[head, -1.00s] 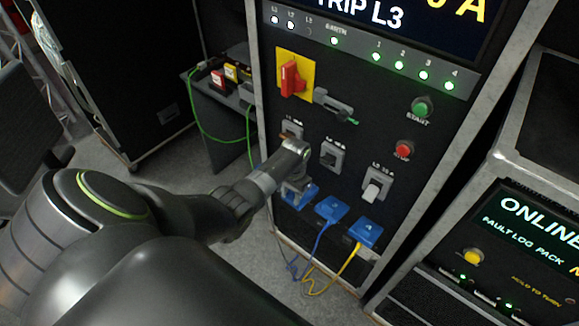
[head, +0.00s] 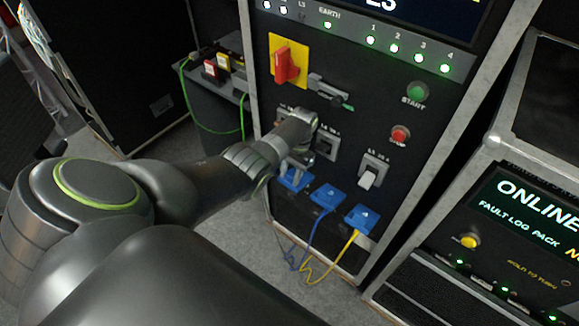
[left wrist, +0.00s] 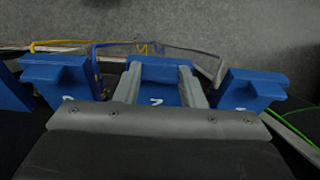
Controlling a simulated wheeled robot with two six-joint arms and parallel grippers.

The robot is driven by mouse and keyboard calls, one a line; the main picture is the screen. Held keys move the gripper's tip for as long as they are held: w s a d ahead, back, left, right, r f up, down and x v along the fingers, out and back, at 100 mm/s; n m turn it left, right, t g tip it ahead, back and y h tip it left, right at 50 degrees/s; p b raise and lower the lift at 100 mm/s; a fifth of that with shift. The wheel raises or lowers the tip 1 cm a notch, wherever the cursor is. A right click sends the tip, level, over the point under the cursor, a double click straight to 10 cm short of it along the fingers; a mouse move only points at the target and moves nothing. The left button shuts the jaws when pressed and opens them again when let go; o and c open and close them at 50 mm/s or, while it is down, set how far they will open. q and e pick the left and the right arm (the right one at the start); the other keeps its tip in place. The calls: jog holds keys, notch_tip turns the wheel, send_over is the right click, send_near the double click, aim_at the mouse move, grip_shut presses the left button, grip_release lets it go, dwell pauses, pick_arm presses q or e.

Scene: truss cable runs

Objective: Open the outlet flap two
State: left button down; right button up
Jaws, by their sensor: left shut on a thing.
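Outlet flap two (left wrist: 163,95) is a blue cover marked 2, in the middle of the left wrist view. In the head view its blue edge (head: 295,182) shows just below my left gripper (head: 291,166). The fingers of my left gripper (left wrist: 160,86) lie along both sides of the flap and are shut on it. Part of the flap is hidden by the gripper body. My right gripper is not in view.
Two more blue flaps (head: 328,196) (head: 362,219) sit to the right, with a blue cable (head: 317,240) and a yellow cable (head: 348,262) hanging below. Breaker switches (head: 372,172) and a red rotary handle (head: 286,63) are above. Grey floor lies below.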

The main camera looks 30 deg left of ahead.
pick_arm(q)
jog(key=shift+w+r, duration=0.3)
jog(key=shift+w, duration=0.1)
jog(key=c, duration=1.2)
grip_release()
jog(key=shift+o, duration=1)
jog(key=shift+f, duration=0.1)
jog(key=shift+o, duration=0.4)
jog(key=shift+f, duration=0.1)
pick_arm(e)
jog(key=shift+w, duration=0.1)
pick_arm(q)
jog(key=shift+s, duration=0.15)
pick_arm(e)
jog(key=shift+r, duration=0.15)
